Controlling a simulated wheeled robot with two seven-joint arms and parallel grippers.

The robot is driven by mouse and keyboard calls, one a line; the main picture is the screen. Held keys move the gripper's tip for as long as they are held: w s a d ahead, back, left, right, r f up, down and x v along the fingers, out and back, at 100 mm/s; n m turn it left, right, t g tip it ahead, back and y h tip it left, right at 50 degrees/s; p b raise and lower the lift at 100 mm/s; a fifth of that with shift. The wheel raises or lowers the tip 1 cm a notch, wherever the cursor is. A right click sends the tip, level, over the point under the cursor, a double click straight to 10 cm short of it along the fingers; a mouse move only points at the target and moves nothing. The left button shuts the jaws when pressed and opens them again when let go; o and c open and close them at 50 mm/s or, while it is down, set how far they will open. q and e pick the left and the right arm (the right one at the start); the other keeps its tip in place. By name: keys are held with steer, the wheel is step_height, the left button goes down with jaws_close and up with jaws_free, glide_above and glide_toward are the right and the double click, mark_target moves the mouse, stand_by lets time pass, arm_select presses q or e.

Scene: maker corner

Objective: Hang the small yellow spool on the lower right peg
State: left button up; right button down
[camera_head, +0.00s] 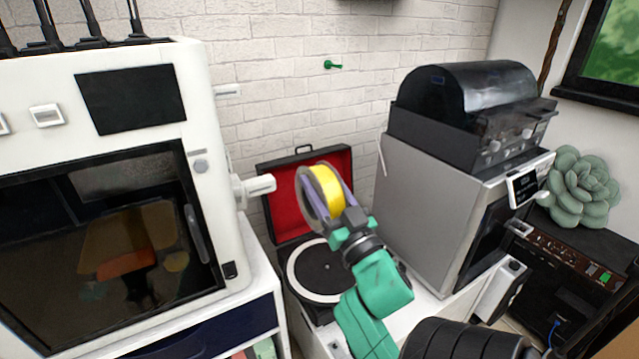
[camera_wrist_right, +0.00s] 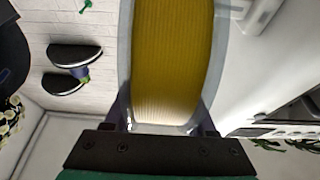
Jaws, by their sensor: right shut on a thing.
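The small yellow spool (camera_head: 326,190), with grey flanges, is held up in front of the brick wall in the head view. My right gripper (camera_head: 320,182) is shut on it, with one finger along each flange. The spool also fills the middle of the right wrist view (camera_wrist_right: 172,60). A thick white peg (camera_head: 256,185) sticks out from the right side of the white printer, left of the spool and apart from it. A thinner white peg (camera_head: 228,91) sticks out higher up. I cannot tell which is the lower right peg. My left gripper is out of view.
The white printer (camera_head: 200,60) stands at left. An open red-lined turntable (camera_head: 322,272) lies below the spool. A grey cabinet (camera_head: 425,215) with a dark-lidded machine (camera_head: 465,100) stands at right. A green peg (camera_head: 332,64) is on the wall. Open air separates spool and wall pegs.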

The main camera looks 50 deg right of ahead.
mark_target(263, 180)
steer(key=shift+w+d+f+b, duration=0.1)
steer(key=shift+w+d+b, duration=0.1)
steer(key=shift+w, duration=0.4)
steer(key=shift+w+d+f+b, duration=0.1)
steer(key=shift+w+b, duration=0.05)
steer(key=shift+w, duration=0.45)
steer(key=shift+w+d, duration=0.3)
steer(key=shift+w, duration=0.45)
steer(key=shift+w+d+f, duration=0.1)
steer(key=shift+w+d, duration=0.15)
steer(key=shift+w, duration=0.5)
steer(key=shift+w+d, duration=0.25)
steer(key=shift+w, duration=0.5)
steer(key=shift+w+d+b, duration=0.6)
steer(key=shift+w+d, duration=0.2)
steer(key=shift+w, duration=1.55)
steer(key=shift+w+a+f+b, duration=0.1)
steer(key=shift+w+a+b, duration=0.3)
steer(key=shift+a, duration=0.8)
steer(key=shift+w+a+f+b, duration=0.1)
steer(key=shift+w+a+b, duration=0.25)
steer(key=shift+a, duration=0.8)
steer(key=shift+w+a+f+b, duration=0.1)
steer(key=shift+w+a+b, duration=0.3)
steer(key=shift+a, duration=0.8)
steer(key=shift+w+f, duration=0.1)
steer(key=shift+f, duration=0.1)
